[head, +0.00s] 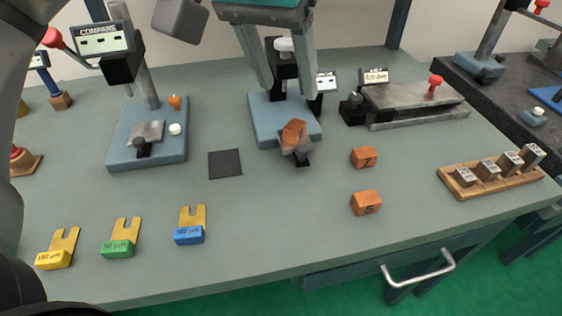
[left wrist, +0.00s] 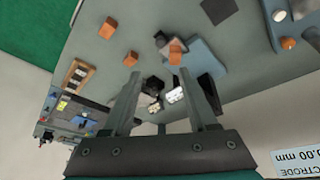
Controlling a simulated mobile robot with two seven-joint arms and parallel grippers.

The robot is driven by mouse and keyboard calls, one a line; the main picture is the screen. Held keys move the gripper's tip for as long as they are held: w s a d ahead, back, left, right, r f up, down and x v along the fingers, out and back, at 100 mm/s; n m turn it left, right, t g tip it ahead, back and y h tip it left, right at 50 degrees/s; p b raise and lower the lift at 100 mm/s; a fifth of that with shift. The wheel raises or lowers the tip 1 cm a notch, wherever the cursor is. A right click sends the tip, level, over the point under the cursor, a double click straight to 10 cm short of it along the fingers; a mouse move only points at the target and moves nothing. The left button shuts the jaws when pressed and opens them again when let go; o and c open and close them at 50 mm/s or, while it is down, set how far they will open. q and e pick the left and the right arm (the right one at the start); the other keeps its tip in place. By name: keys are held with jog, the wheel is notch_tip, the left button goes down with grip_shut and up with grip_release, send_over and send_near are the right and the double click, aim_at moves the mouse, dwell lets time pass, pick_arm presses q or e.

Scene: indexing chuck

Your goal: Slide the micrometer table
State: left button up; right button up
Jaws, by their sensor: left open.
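The likely micrometer table (head: 415,101) is a long grey metal slide at the back right of the bench. It has a red knob (head: 436,82) on top, a black block at its left end and a small readout card (head: 375,77) above. My left gripper (head: 288,90) is open and points down, left of the slide. Its fingers appear in front of a blue-based fixture (head: 265,118) with a dark upright. An orange block (head: 293,133) sits tilted in that fixture's grey holder. In the left wrist view the open fingers (left wrist: 160,73) have nothing between them. My right gripper does not show.
A COMPARE stand (head: 148,155) is at left. Two orange numbered blocks (head: 364,157) (head: 366,202) lie right of centre. A wooden rack (head: 490,182) holds grey blocks. Yellow, green and blue forked gauges (head: 118,249) line the front. The front middle is clear.

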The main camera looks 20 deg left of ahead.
pick_arm(q)
jog(key=m, duration=0.1)
jog(key=b, duration=0.5)
send_near(302, 148)
jog(key=x, duration=0.6)
jog(key=shift+f, duration=0.15)
jog(key=shift+x, duration=0.9)
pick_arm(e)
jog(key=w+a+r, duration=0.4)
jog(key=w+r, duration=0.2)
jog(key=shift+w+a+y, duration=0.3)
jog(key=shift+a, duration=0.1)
pick_arm(q)
grip_shut()
